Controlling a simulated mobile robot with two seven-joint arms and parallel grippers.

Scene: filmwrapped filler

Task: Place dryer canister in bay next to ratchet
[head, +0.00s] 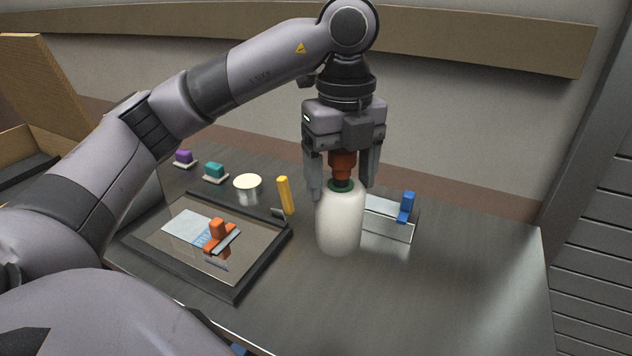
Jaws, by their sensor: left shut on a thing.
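A white, rounded canister (340,222) with a green ring and an orange-brown neck stands out near the middle of the head view. It looks like the dryer canister. My left gripper (342,190) points down over its top and is shut on it, a finger on each side. The canister is upright; I cannot tell whether its base touches the table. A dark-framed tray (262,266) lies to its left, with a glossy film-like surface, a pale printed sheet and an orange-handled piece (217,230). I cannot make out which thing is the ratchet. My right gripper is out of view.
A yellow stick (285,195), a round cream-topped tin (247,182), a teal piece (215,171) and a purple piece (183,157) stand behind the tray. A pale box with a blue part (407,207) is right behind the canister. The table's right side (470,270) is clear.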

